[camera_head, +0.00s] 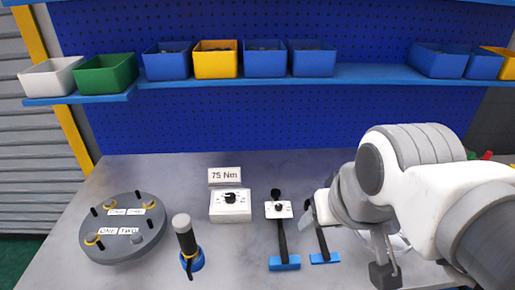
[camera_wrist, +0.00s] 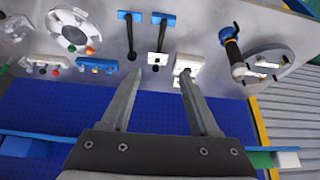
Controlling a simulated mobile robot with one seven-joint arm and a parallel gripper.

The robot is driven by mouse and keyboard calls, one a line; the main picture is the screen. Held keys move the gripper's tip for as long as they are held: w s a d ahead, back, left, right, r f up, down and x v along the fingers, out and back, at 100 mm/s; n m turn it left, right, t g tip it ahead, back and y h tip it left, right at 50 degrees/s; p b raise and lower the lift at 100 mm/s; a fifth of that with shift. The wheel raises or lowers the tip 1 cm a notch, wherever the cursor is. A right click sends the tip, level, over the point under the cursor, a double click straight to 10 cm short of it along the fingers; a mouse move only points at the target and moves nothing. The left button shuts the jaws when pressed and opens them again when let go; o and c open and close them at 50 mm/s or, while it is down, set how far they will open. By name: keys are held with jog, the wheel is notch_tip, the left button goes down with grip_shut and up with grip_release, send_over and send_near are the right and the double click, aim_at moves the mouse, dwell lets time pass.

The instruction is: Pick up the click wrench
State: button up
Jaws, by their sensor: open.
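Two black-shafted tools with blue ends lie side by side on the grey table. The left one (camera_head: 282,240) has a white plate near its far end; the right one (camera_head: 321,245) is partly hidden by my gripper. They also show in the wrist view, the plated one (camera_wrist: 158,38) and the other (camera_wrist: 129,35). I cannot tell for sure which is the click wrench. My gripper (camera_wrist: 160,82) is open and empty, its fingertips apart, above the table near the tools' far ends. A black-handled tool (camera_head: 186,238) stands upright in a blue base at left.
A white dial box (camera_head: 231,207) stands before a 75 Nm sign (camera_head: 224,175). A round flanged shell (camera_head: 122,235) with pegs is at far left. Bins line the blue shelf (camera_head: 370,73) behind. A white disc (camera_wrist: 72,28) and small racks (camera_wrist: 45,66) lie beside the tools.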

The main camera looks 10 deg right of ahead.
jog(key=shift+o, duration=0.3)
jog(key=g, duration=0.1)
send_over(282, 235)
jog(key=s, duration=0.7)
notch_tip(282, 235, down, 18)
jog(key=shift+m, duration=0.4)
jog(key=b+x, duration=0.7)
jog(key=x, duration=0.5)
jog(key=shift+w, duration=0.15)
jog(key=shift+b+x, duration=0.9)
jog(key=shift+x, duration=1.95)
jog(key=shift+w, duration=0.1)
grip_shut()
